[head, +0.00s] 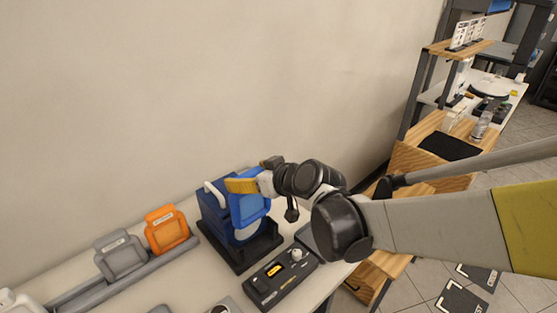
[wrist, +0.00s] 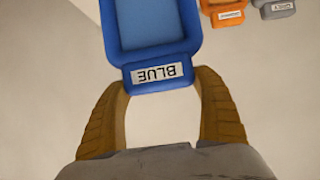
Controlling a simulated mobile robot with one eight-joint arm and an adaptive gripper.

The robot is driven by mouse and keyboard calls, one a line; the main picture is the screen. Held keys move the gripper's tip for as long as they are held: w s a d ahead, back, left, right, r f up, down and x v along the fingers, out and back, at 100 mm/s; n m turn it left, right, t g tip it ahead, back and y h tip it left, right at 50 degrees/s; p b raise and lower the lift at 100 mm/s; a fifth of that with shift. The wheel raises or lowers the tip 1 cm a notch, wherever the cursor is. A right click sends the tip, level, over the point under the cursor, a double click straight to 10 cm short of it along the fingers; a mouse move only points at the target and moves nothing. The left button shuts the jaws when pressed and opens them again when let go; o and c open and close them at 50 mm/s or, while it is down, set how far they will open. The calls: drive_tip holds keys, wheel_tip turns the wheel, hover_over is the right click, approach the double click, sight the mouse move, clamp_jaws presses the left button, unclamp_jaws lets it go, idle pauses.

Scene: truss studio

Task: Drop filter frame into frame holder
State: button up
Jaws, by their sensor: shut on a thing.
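My gripper (head: 243,186) is shut on the blue filter frame (head: 256,204). In the wrist view the two tan fingers (wrist: 161,82) press on either side of its tab, whose label reads BLUE upside down. The frame body (wrist: 150,30) runs off the top of that view. In the head view the frame hangs roughly upright at the dark blue device (head: 212,222), which has a white handle and a black base (head: 238,262) and looks like the frame holder. I cannot tell whether the frame's lower edge is inside a slot or just in front of it.
An orange frame (head: 167,230) and a grey frame (head: 121,256) stand in a grey rack (head: 85,293) on the left. A black control box (head: 281,281) with a lit display lies in front of the device. A wall is close behind. Wooden shelving (head: 440,125) stands at right.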

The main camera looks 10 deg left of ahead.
sight(254, 210)
drive_tip(key=shift+a+r, duration=0.1)
drive_tip(key=shift+a, duration=0.2)
drive_tip(key=shift+d+f+b, duration=0.1)
drive_tip(key=shift+f+b, duration=4.9)
drive_tip(key=shift+f, duration=1.25)
drive_tip(key=o, duration=1.4)
